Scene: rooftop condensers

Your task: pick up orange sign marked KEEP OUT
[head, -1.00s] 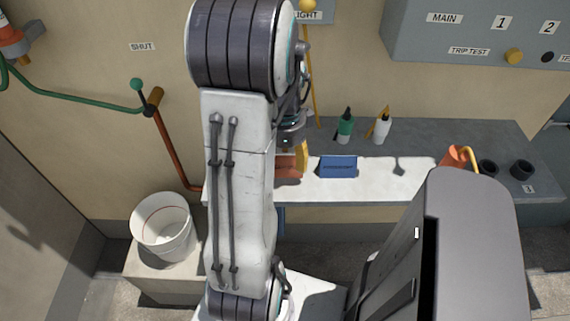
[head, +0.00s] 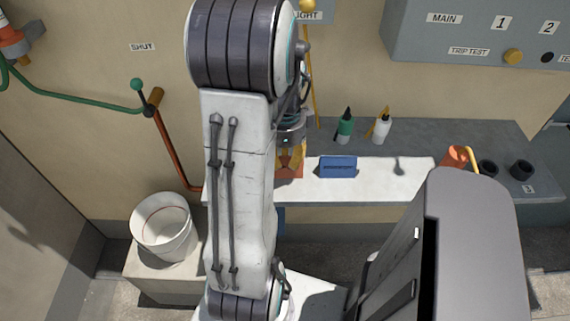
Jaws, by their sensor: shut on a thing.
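The orange sign (head: 289,172) stands at the left part of the bench, just right of my arm's big link, which hides its left side. Its lettering cannot be read here. My gripper (head: 290,156) is over the sign from above, its yellow-orange fingers shut on the sign's upper part. Whether the sign still touches the bench top cannot be told.
A blue sign (head: 338,167) stands close to the right on the bench (head: 380,182). An orange jug (head: 455,158) and dark cups (head: 521,170) are at the right. A white bucket (head: 163,226) sits lower left.

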